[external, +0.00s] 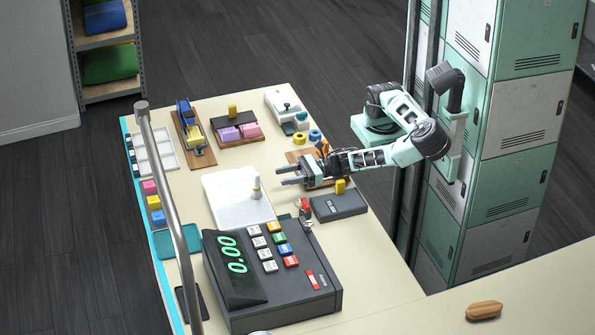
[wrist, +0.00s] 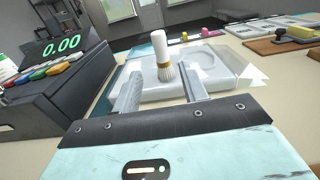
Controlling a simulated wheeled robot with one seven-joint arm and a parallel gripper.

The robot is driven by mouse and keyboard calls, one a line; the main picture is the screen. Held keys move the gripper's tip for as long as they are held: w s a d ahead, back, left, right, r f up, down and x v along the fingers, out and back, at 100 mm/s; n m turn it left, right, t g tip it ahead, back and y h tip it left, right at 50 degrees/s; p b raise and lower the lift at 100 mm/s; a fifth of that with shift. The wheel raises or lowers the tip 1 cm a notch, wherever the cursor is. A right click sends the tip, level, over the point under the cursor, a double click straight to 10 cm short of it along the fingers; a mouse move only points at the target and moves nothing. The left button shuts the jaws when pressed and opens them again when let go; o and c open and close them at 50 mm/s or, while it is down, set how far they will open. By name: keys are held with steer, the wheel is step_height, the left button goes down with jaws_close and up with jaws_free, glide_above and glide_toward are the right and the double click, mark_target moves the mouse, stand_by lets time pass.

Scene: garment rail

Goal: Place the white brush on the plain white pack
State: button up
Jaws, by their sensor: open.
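The white brush (external: 256,188) stands upright, bristles down, on the plain white pack (external: 226,207), near the pack's right edge. In the wrist view the brush (wrist: 160,46) has a white handle, a gold band and pale bristles, and stands on the glossy pack (wrist: 222,85). My gripper (external: 280,176) is open and empty, just right of the brush in the external view. In the wrist view its two fingers (wrist: 159,84) point toward the brush with a gap between them. The brush looks clear of both fingers.
A black cash register (external: 275,265) stands in front of the pack, with a metal pole (external: 168,200) beside it. A dark box (external: 338,206) lies below my gripper in the picture.

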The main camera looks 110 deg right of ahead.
steer(key=shift+s+r+p, duration=0.15)
steer(key=shift+s+p, duration=0.55)
steer(key=shift+p, duration=0.4)
steer(key=shift+s, duration=0.2)
